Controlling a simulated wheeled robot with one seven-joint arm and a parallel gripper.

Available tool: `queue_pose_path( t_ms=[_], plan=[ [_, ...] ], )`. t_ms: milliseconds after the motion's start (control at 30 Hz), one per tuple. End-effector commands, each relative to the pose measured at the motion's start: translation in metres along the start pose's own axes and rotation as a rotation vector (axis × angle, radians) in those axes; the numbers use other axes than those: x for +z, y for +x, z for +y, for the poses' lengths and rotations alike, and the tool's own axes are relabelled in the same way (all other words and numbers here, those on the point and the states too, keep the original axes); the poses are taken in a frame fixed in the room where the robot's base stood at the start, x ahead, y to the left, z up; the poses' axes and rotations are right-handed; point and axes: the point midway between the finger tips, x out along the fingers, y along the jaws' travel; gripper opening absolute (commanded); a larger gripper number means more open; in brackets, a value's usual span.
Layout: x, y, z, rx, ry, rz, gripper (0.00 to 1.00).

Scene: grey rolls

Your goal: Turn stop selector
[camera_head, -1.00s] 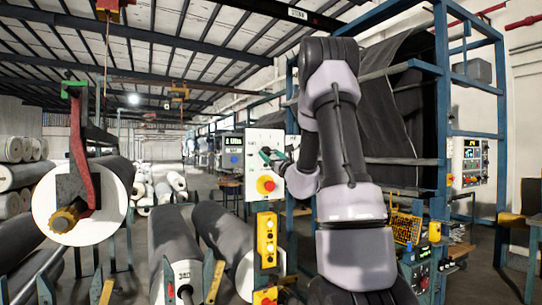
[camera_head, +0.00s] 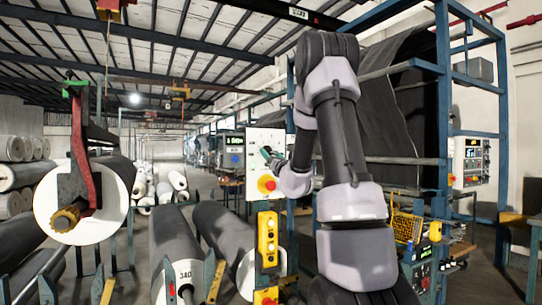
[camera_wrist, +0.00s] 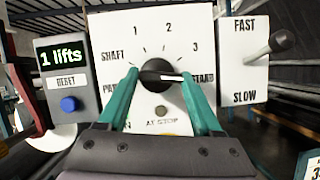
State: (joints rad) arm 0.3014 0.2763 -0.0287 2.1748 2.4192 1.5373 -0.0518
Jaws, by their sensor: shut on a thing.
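The stop selector is a round black knob with a white pointer line (camera_wrist: 158,73) on a white panel (camera_wrist: 195,22) in the wrist view. Its dial has labels SHAFT, 1, 2 and 3, with others partly hidden by my fingers. The pointer line points right, towards the partly covered STAND label. My gripper (camera_wrist: 160,82) has its teal fingers on both sides of the knob and is shut on it. In the head view my gripper (camera_head: 268,154) is at the white panel (camera_head: 257,138), and the knob is hidden there.
A FAST/SLOW lever (camera_wrist: 270,46) sits right of the dial. A red button (camera_head: 266,184) is below my gripper. Rolls (camera_head: 177,245) and a blue frame (camera_head: 441,110) flank the arm.

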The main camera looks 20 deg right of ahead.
Motion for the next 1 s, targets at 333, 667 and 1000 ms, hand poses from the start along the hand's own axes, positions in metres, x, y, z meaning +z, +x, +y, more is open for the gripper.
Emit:
queue_pose_path(
  t_ms=[333, 667, 1000],
  plan=[
    [0.000, 0.000, -0.001, -0.002, 0.000, -0.001, 0.95],
    [0.000, -0.017, -0.001, -0.003, 0.000, 0.000, 0.95],
    [0.000, -0.084, -0.002, -0.004, 0.001, 0.001, 0.95]
  ],
)
